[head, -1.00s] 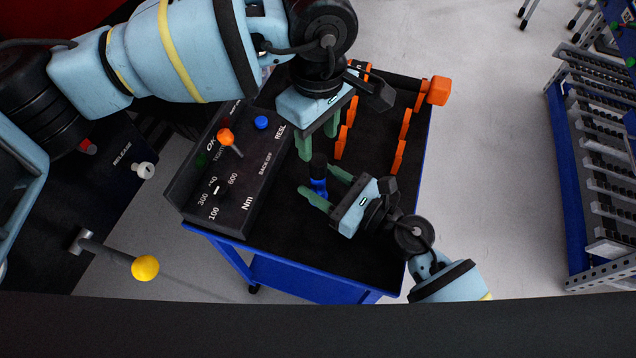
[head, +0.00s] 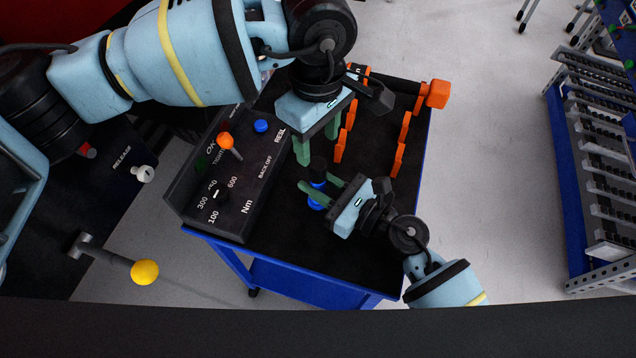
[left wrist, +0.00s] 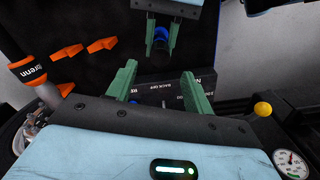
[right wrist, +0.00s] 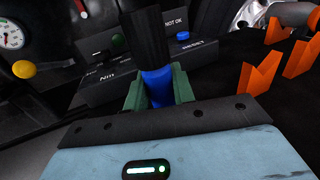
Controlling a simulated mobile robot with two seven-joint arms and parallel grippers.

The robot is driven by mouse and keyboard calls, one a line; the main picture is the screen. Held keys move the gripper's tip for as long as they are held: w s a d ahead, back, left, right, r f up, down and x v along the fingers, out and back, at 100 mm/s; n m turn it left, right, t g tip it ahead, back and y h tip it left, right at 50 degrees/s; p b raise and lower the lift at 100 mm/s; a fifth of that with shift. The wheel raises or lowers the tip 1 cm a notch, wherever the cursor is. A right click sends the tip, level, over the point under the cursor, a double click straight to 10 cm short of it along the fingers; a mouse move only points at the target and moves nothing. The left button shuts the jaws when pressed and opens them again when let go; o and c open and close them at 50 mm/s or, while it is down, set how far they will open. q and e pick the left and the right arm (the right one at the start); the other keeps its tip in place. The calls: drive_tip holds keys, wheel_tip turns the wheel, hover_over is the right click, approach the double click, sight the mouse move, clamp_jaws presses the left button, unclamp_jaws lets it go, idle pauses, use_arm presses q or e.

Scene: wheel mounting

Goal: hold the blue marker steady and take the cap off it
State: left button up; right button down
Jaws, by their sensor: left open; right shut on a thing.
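The blue marker (head: 315,203) has a blue body and a black cap (head: 318,164) on its upper end. My right gripper (head: 318,184) is shut on the blue body, above the cart top. In the right wrist view the blue body (right wrist: 158,88) sits between the fingers and the black cap (right wrist: 147,38) rises above them. My left gripper (head: 318,146) is open, fingers pointing down, close to the cap in the head view. In the left wrist view nothing is between its fingers (left wrist: 159,82), and the marker (left wrist: 160,36) shows beyond them in the right gripper.
A black control box (head: 235,180) with knobs and an orange-tipped lever (head: 225,138) stands left on the blue cart (head: 300,282). Orange holders (head: 400,150) stand to the right of my left gripper. The cart's black top (head: 290,245) is clear toward the front.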

sight(317, 163)
use_arm(q)
drive_tip(key=r+n, duration=0.1)
drive_tip(key=n, duration=0.3)
drive_tip(key=d+r+n, duration=0.1)
drive_tip(key=n, duration=0.1)
drive_tip(key=shift+w+r+n+y, duration=0.3)
drive_tip(key=shift+w+n+y, duration=0.05)
drive_tip(key=shift+n+y, duration=0.05)
drive_tip(key=n, duration=0.2)
drive_tip(key=r+n, duration=0.1)
drive_tip(key=n, duration=0.1)
drive_tip(key=r+n, duration=0.1)
drive_tip(key=n, duration=0.1)
drive_tip(key=shift+d+r+n+g+y, duration=0.25)
drive_tip(key=shift+d+n+g+y, duration=0.05)
drive_tip(key=shift+g+y, duration=0.1)
drive_tip(key=shift+f, duration=0.1)
drive_tip(key=f, duration=0.4)
drive_tip(key=a+f, duration=0.1)
drive_tip(key=f, duration=0.6)
drive_tip(key=shift+s+a+f, duration=0.3)
drive_tip(key=shift+s+f, duration=0.05)
drive_tip(key=shift+f, duration=0.05)
clamp_jaws()
drive_tip(key=shift+r, duration=0.15)
drive_tip(key=shift+r, duration=0.15)
drive_tip(key=shift+r, duration=0.75)
